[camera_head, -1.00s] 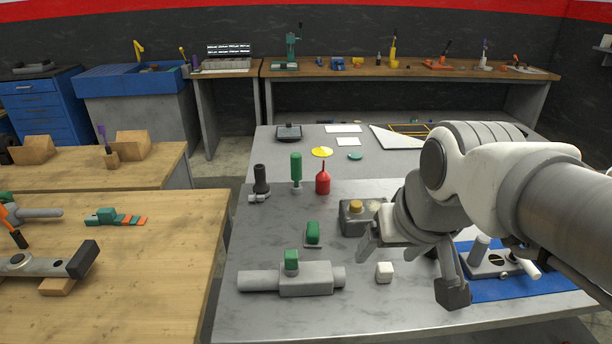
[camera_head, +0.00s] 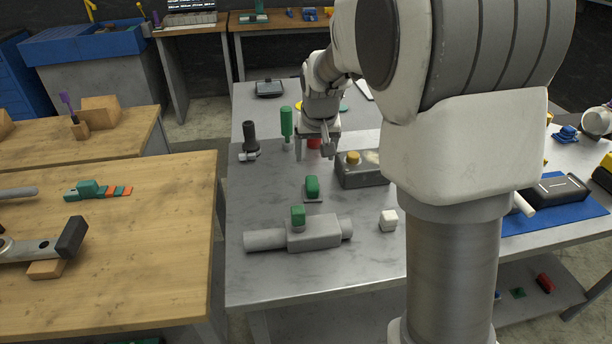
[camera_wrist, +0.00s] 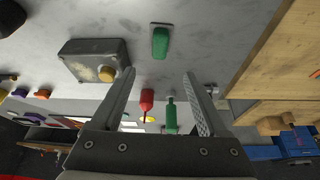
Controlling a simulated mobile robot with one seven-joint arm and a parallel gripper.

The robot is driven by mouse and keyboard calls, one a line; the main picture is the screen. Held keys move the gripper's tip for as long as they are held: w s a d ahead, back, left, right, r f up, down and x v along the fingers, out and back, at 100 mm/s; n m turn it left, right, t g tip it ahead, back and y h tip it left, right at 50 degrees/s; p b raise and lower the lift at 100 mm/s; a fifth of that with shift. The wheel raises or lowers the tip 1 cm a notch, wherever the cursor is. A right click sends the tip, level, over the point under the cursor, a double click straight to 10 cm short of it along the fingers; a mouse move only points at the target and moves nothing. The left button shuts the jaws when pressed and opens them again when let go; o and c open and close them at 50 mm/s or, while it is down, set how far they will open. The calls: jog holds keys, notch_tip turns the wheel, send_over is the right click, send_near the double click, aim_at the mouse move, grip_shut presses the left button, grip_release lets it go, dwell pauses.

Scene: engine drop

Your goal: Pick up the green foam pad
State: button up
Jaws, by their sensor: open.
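My gripper (camera_head: 316,153) is open and empty, fingers down, over the grey table by the red bottle (camera_head: 314,143); its fingers also show in the wrist view (camera_wrist: 158,76). A green block with a grey base (camera_head: 312,187) lies on the table nearer than my gripper; it also shows in the wrist view (camera_wrist: 160,42), beyond the fingertips. A small flat green piece (camera_head: 517,293) lies on the shelf below. I cannot tell for sure which of these is the foam pad.
A grey box with a yellow cap (camera_head: 362,172) stands right of the green block. A white cube (camera_head: 388,220), a green bottle (camera_head: 286,124) and a dark upright tool (camera_head: 250,138) are nearby. The grey table's (camera_head: 255,288) front is clear. A wooden bench stands to the left.

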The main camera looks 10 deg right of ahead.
aim_at(312, 181)
jog(key=x, duration=1.5)
jog(key=shift+f, duration=0.35)
jog(key=c, duration=1.1)
jog(key=shift+r, duration=0.1)
jog(key=shift+r, duration=0.55)
notch_tip(312, 181, up, 3)
jog(key=shift+w+f, duration=0.1)
jog(key=w+d+r, duration=0.1)
jog(key=d+r, duration=0.1)
jog(key=d, duration=0.1)
jog(key=d+r, duration=0.2)
jog(key=d, duration=0.2)
jog(key=w+d+r, duration=0.1)
jog(key=d+r, duration=0.2)
jog(key=d, duration=0.1)
jog(key=shift+w+d, duration=0.25)
jog(key=shift+w, duration=0.05)
